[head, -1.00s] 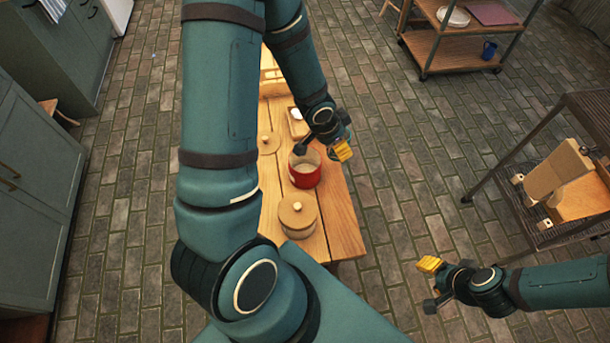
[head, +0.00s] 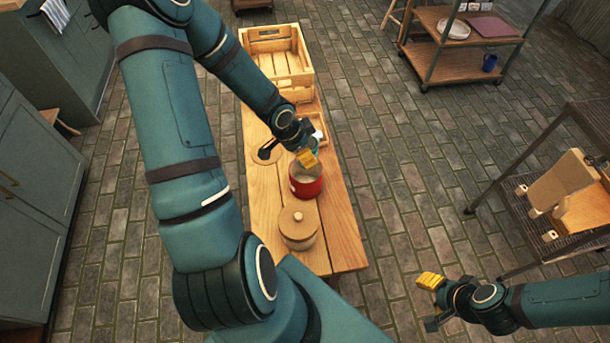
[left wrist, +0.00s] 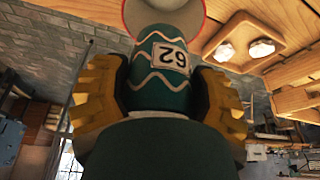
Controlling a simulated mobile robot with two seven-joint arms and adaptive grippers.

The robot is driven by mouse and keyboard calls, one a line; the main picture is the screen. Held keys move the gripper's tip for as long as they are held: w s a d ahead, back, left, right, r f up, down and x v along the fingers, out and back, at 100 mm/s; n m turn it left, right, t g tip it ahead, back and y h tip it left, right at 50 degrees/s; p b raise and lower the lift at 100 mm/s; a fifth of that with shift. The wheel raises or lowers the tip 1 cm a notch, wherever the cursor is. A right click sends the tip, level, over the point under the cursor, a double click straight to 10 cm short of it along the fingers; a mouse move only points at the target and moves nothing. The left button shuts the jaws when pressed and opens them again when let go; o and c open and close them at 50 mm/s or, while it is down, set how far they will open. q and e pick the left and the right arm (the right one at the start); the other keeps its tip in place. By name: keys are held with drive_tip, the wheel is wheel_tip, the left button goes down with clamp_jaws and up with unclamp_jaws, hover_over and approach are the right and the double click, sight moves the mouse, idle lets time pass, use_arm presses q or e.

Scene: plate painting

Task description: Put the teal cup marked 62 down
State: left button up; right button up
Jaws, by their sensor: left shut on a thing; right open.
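The teal cup marked 62 (left wrist: 168,68) is clear in the left wrist view, with white zigzag bands and a white label that reads upside down. The yellow fingers of my left gripper (left wrist: 165,100) are shut on its two sides. In the head view my left gripper (head: 303,150) is over the wooden table (head: 343,225), just behind the red canister (head: 307,185); the cup is mostly hidden there. The canister's red rim also shows beyond the cup in the left wrist view. I cannot tell whether the cup touches anything below. My right gripper (head: 434,302) is open and empty, right of the table.
A lidded wooden jar (head: 298,228) stands at the table's near end. A small wooden tray (left wrist: 236,30) with two pale round things lies near the cup. A wooden crate (head: 275,45) stands at the far end. A rolling shelf (head: 457,50) stands back right.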

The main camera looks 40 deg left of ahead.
sight(304, 166)
use_arm(q)
wheel_tip(304, 166, down, 4)
drive_tip(key=shift+b, duration=0.8)
wheel_tip(304, 166, down, 2)
drive_tip(key=shift+f+b, duration=0.2)
drive_tip(key=shift+b, duration=0.5)
drive_tip(key=shift+f, duration=0.35)
drive_tip(key=shift+f+b, duration=0.45)
drive_tip(key=shift+b, duration=0.05)
drive_tip(key=shift+s+f, duration=0.1)
